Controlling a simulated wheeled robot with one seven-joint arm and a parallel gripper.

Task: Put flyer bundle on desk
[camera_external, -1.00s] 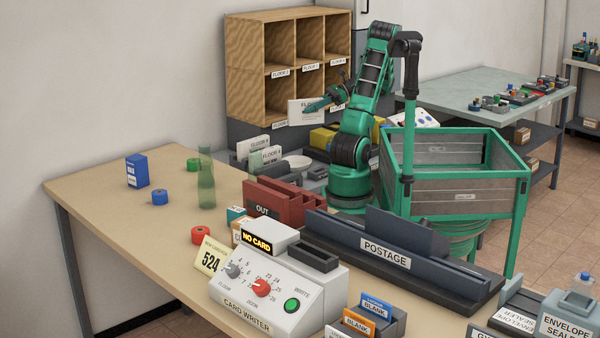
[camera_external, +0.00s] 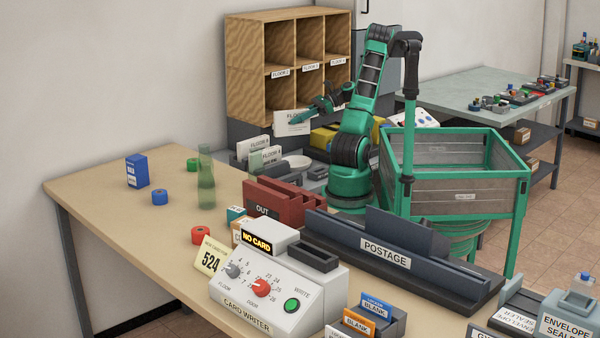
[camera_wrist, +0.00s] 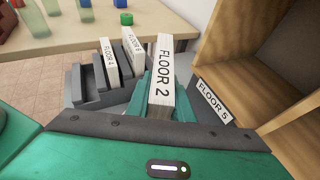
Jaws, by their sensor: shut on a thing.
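A white bundle labelled "FLOOR 2" (camera_wrist: 161,88) stands between the green fingers of my gripper (camera_wrist: 160,105) in the wrist view. My gripper is shut on it. In the external view my gripper (camera_external: 308,113) holds the bundle (camera_external: 289,124) in the air in front of the wooden pigeonholes. Its label is partly hidden by the gripper there. The wooden desk (camera_external: 108,208) is to the left and nearer the camera, apart from the bundle. It also shows at the top of the wrist view (camera_wrist: 165,22).
Other labelled bundles (camera_external: 260,145) stand in a dark rack beside the desk. The pigeonholes (camera_external: 240,70) are close behind my gripper. Green bottles (camera_external: 206,180), tape rolls, a blue box (camera_external: 137,171) and a red OUT tray (camera_external: 285,207) occupy the desk. Its left front is clear.

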